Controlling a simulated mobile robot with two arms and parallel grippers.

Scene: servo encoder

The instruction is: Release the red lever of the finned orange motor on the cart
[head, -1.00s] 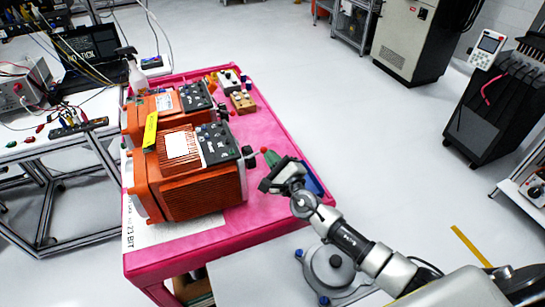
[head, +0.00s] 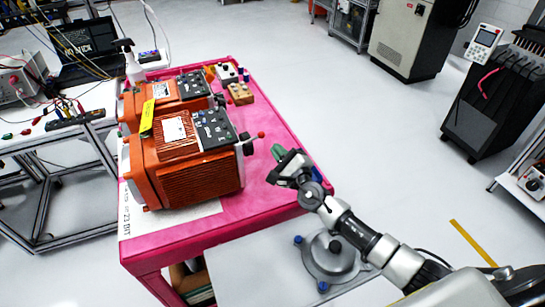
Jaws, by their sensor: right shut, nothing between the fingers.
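The finned orange motor (head: 203,183) stands at the front of the pink cart (head: 262,205), with a dark connector panel on top. Its red-tipped lever (head: 261,135) sticks out at the right side, beside a black knob. A second orange motor (head: 172,100) stands behind it. My right gripper (head: 277,168) is shut and empty, over the cart's right part, to the right of and apart from the motor and below the lever in the picture. My left gripper is out of view.
A green object (head: 277,152) lies behind my right gripper, partly hidden. A wooden block (head: 240,93) and small parts sit at the cart's back. A workbench (head: 75,128) with a laptop stands at left.

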